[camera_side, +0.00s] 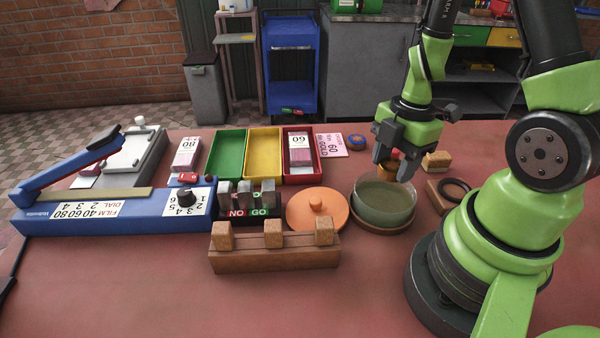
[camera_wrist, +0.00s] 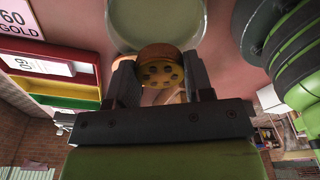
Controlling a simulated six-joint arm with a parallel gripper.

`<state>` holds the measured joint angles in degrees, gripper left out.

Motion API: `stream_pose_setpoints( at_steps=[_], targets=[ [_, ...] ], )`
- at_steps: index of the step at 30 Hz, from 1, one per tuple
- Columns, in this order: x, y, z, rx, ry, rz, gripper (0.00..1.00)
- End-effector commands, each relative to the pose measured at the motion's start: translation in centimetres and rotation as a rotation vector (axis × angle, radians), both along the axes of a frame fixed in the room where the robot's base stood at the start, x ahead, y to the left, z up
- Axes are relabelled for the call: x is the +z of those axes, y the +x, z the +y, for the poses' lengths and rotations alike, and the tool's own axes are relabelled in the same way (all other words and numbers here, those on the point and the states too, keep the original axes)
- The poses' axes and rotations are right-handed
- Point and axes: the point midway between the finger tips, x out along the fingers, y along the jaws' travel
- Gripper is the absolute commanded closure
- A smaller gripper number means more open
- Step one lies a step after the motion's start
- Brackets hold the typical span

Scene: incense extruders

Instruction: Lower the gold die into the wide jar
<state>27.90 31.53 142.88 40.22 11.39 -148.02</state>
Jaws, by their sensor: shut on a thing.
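The gold die (camera_wrist: 161,73) is a short round disc with several holes in its face. My gripper (camera_wrist: 160,82) is shut on it, one finger on each side. In the side view my gripper (camera_side: 393,163) hangs just above and behind the wide jar, and the die (camera_side: 389,168) shows partly between the fingers. The wide jar (camera_side: 384,212) is a low, greenish, open vessel standing upright on a brown saucer (camera_side: 360,219). In the wrist view the jar (camera_wrist: 157,25) lies just beyond the die. The side view does not clearly show the gap between die and rim.
An orange lid (camera_side: 312,216) lies left of the jar. A wooden rack with cork blocks (camera_side: 280,259) stands at the front left. Right of the jar are a black ring (camera_side: 466,186) and a cork-topped block (camera_side: 437,161). Green, yellow and red trays (camera_side: 262,158) stand behind.

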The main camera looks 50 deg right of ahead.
Motion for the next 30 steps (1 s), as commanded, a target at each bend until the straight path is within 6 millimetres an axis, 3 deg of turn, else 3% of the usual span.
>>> stream_pose_setpoints(
  at_steps=[11,12,15,16,30],
  targets=[
    [0.01,0.01,0.00,0.000,0.000,0.000,0.83],
    [0.01,0.01,0.00,0.000,0.000,0.000,0.48],
    [0.00,0.01,0.00,0.000,0.000,0.000,0.25],
    [0.00,0.01,0.00,0.000,0.000,0.000,0.23],
    [0.81,0.16,-0.04,0.000,0.005,-0.009,0.23]
  ],
)
